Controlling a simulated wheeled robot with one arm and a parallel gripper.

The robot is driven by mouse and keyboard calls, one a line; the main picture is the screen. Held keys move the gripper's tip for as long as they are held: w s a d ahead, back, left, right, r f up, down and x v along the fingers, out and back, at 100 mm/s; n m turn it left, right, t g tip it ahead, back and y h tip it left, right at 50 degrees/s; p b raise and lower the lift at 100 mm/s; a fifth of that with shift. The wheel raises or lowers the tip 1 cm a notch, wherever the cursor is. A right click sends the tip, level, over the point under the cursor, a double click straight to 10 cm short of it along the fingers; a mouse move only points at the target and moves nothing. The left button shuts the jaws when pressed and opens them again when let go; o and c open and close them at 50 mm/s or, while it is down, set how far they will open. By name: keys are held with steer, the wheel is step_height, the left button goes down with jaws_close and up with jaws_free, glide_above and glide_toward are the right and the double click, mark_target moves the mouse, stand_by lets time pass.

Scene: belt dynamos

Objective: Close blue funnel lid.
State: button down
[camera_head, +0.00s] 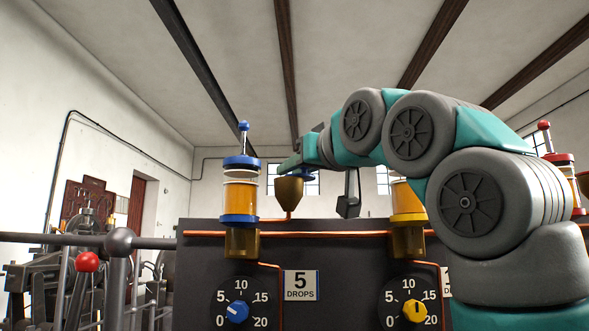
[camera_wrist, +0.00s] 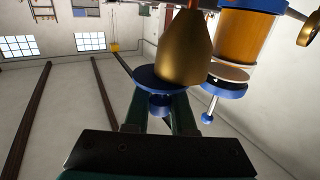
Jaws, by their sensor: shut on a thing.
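The brass funnel (camera_head: 289,193) stands upright on a copper pipe at the top edge of the dark panel. In the wrist view, which is upside down, the funnel (camera_wrist: 184,48) has its wide mouth towards my gripper. The blue funnel lid (camera_wrist: 145,77) is at that mouth, looking offset to the left there; I cannot tell whether it is seated or touching. My gripper (camera_wrist: 160,110) is shut on the lid's blue knob (camera_wrist: 160,103). In the head view my gripper (camera_head: 297,163) is just above the funnel, and the lid is largely hidden.
A blue-capped glass oiler (camera_head: 240,196) with amber oil stands close left of the funnel. A yellow-ringed oiler (camera_head: 407,203) and a red-capped one (camera_head: 562,160) are to the right, partly behind my arm. The panel (camera_head: 335,265) below carries dials. Machinery with a red-knobbed lever (camera_head: 87,262) stands at left.

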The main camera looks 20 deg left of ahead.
steer(key=shift+m+t+h+b, duration=0.3)
steer(key=shift+m+t+h, duration=0.4)
steer(key=shift+h, duration=0.1)
stand_by(0.5)
steer(key=shift+a+f+m+h, duration=0.1)
steer(key=shift+a+m+h, duration=0.05)
steer(key=shift+m+h, duration=0.2)
steer(key=shift+s+t, duration=0.15)
steer(key=shift+t, duration=0.15)
stand_by(0.3)
steer(key=shift+h, duration=0.35)
steer(key=shift+a, duration=0.1)
steer(key=shift+m+t+h+p, duration=0.3)
steer(key=shift+m+t+h, duration=0.1)
steer(key=shift+m+h, duration=0.15)
stand_by(0.4)
steer(key=shift+r+m+t+h+p, duration=0.2)
steer(key=shift+m+t+h+p, duration=0.3)
steer(key=shift+m+h+p, duration=0.45)
steer(key=shift+s+a+m+t+h+p, duration=0.15)
steer(key=shift+m+t+h+p, duration=0.25)
steer(key=shift+h+p, duration=0.7)
